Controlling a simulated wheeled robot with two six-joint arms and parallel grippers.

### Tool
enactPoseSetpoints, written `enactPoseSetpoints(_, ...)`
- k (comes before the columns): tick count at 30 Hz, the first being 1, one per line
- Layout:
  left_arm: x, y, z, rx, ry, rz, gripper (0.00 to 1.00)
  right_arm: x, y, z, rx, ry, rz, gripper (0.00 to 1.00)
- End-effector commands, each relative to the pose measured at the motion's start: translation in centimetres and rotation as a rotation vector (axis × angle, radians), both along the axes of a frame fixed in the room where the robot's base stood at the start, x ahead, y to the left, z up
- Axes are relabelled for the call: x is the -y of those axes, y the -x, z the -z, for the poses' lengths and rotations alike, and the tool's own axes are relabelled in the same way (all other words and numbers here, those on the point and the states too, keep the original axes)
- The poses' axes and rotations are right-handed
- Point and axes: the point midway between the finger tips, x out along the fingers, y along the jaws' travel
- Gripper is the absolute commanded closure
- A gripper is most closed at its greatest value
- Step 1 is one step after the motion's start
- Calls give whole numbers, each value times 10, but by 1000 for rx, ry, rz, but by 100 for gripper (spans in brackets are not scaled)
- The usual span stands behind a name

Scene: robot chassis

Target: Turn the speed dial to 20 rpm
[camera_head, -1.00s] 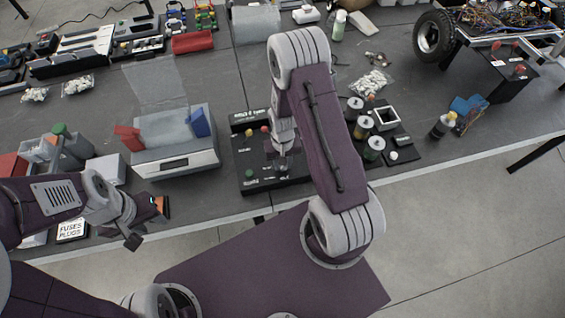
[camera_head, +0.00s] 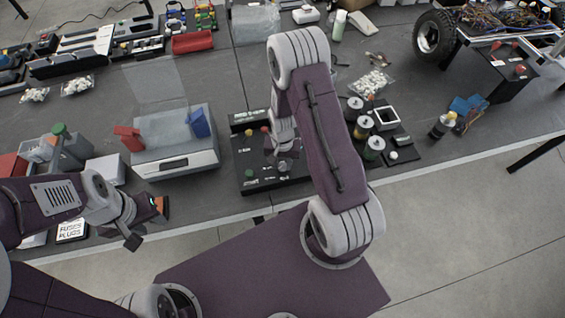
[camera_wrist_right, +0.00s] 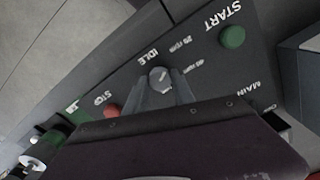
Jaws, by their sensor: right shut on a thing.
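The black control panel (camera_head: 247,160) lies on the table in the head view. In the right wrist view, the panel (camera_wrist_right: 215,75) carries printed START, IDLE, 20 rpm, 40 rpm, STOP and MAIN labels. The grey speed dial (camera_wrist_right: 160,75) has a light pointer line; its exact setting is hard to read. My right gripper (camera_wrist_right: 164,88) is shut on the dial, one finger on each side; it also shows over the panel in the head view (camera_head: 284,153). My left gripper (camera_head: 148,224) is open and empty near the table's front edge, away from the panel.
A green START button (camera_wrist_right: 232,37) and a red STOP button (camera_wrist_right: 112,110) sit near the dial. Several capped jars (camera_head: 374,146) stand right of my right arm.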

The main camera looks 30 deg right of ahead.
Motion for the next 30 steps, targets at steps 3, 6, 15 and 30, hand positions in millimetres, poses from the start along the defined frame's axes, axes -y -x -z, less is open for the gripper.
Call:
enactPoseSetpoints(3,0,0,0,0,0,0,64,0,-1,-1,2,0,0,100)
enactPoseSetpoints(6,0,0,0,0,0,0,64,0,-1,-1,2,0,-1,64)
enactPoseSetpoints(15,0,0,0,0,0,0,64,0,0,0,1,0,-1,48)
enactPoseSetpoints(30,0,0,6,0,0,0,64,0,-1,-77,7,2,-1,48)
